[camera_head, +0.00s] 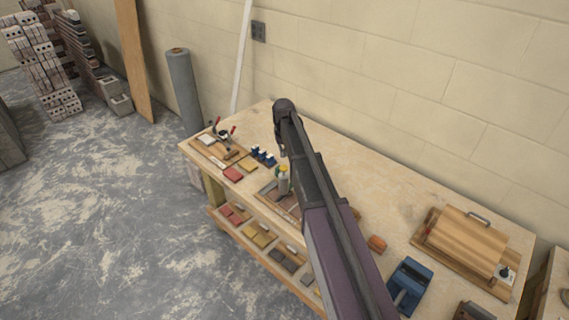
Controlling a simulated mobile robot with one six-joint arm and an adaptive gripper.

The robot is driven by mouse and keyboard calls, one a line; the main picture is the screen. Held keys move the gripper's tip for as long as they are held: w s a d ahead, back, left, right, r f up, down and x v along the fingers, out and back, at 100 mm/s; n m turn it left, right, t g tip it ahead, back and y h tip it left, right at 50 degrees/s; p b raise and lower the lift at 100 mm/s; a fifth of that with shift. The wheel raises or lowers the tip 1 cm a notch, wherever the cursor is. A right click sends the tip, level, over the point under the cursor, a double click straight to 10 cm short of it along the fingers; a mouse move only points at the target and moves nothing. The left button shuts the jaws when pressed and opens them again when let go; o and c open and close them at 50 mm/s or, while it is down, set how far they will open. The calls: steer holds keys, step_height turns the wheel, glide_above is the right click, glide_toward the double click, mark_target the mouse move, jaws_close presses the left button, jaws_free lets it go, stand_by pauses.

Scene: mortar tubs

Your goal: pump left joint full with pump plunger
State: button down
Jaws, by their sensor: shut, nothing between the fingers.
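A pale bottle-like dispenser (283,183) with a yellow-green top stands upright on the workbench; its top looks like the pump plunger, but it is very small here. My gripper (281,151) points down just above this top, shut and empty, largely hidden by my arm. I cannot tell whether it touches the top. A brown framed board (268,193) lies at the dispenser's foot, partly hidden by my arm. The left joint cannot be made out.
The workbench (370,173) is clear behind my arm. A tool board (207,150), red block (232,174) and blue pieces (264,157) lie left.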

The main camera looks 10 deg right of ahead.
step_height(320, 180, up, 3)
steer(key=p, duration=0.2)
steer(key=shift+r+p, duration=0.1)
steer(key=shift+p, duration=0.2)
steer(key=s+f+b, duration=0.4)
steer(key=s, duration=0.5)
steer(key=s+f+b, duration=0.4)
steer(key=s, duration=0.6)
steer(key=s+f+m+b, duration=0.1)
steer(key=s+f+b, duration=0.3)
steer(key=s, duration=0.6)
steer(key=shift+s+d+f+b, duration=0.15)
steer(key=shift+d+f+b, duration=0.1)
steer(key=shift+f+b, duration=0.15)
